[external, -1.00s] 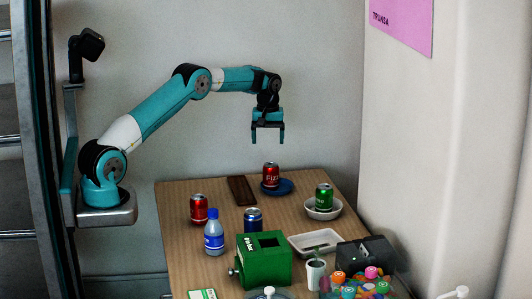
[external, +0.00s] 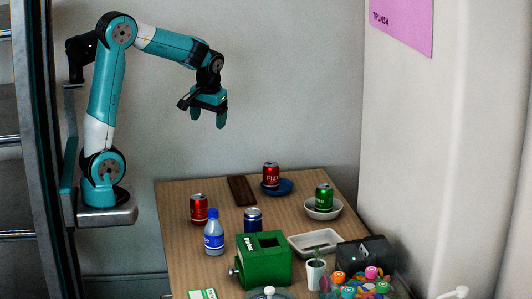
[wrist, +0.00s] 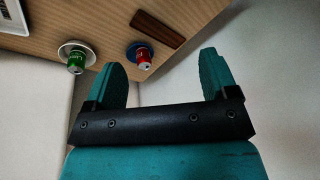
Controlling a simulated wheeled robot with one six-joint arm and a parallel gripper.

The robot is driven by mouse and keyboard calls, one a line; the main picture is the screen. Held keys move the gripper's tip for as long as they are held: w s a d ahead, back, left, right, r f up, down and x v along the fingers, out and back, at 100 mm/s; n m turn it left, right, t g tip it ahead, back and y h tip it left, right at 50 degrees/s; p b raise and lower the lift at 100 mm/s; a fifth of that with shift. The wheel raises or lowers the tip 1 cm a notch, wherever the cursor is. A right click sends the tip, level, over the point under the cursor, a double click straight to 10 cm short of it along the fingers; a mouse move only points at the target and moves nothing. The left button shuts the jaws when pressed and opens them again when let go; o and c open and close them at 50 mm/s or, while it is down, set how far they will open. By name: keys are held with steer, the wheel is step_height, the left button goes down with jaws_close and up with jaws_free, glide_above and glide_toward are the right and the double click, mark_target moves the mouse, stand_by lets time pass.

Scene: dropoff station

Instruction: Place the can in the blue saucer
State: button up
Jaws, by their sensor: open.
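A red can (external: 271,175) stands upright in the blue saucer (external: 286,188) at the far side of the table. In the wrist view the red can (wrist: 143,57) shows on the blue saucer (wrist: 131,48), apart from my fingers. My gripper (external: 209,119) is open and empty, high above the table and to the left of the saucer. Another red can (external: 199,209) and a blue can (external: 253,220) stand on the table. A green can (external: 324,197) stands in a white bowl (external: 323,213).
On the wooden table (external: 180,250) are a dark brown block (external: 241,190), a water bottle (external: 214,233), a green box with a crank (external: 264,260), a white tray (external: 315,240), a potted plant (external: 315,273) and a dark container (external: 366,251). The air around my gripper is clear.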

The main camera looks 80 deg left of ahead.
steer(key=s+d+f+m+y, duration=0.1)
steer(key=s+d+f+m, duration=0.1)
steer(key=s, duration=1.2)
steer(key=shift+s+d+f+m+y, duration=0.15)
steer(key=shift+d+m+y, duration=0.2)
steer(key=shift+d, duration=0.5)
